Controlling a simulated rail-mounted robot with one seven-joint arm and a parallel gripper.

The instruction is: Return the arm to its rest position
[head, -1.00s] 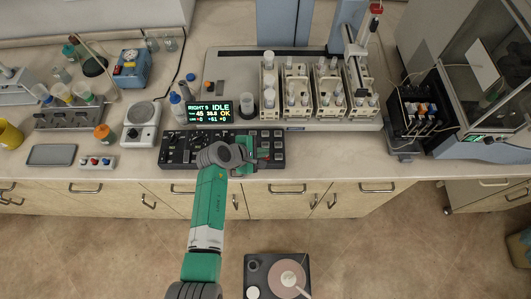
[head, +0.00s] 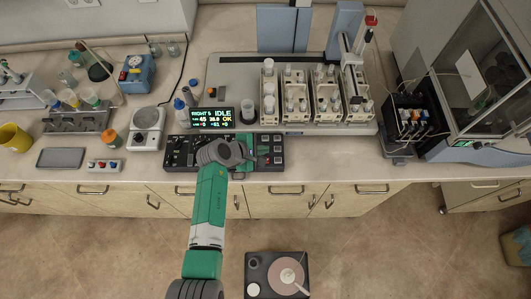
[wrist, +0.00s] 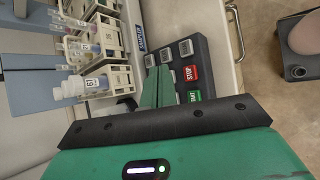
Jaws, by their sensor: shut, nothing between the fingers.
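My green and grey arm reaches from the bottom of the head view up to the black control panel (head: 180,150) at the bench's front edge. My gripper (head: 262,158) is over the right part of that panel, shut and empty. In the wrist view the green fingers (wrist: 158,88) lie together over the panel, beside a red STOP key (wrist: 191,73) and a green START key (wrist: 194,97). I cannot tell whether the fingertips touch the panel.
Behind the panel are a lit display (head: 212,117) reading IDLE and an autosampler with racks of vials (head: 300,120). A glass-fronted cabinet (head: 470,80) stands at right. A balance (head: 147,125) and bottles stand at left. The floor in front is open, with a dark stool-like unit (head: 262,262).

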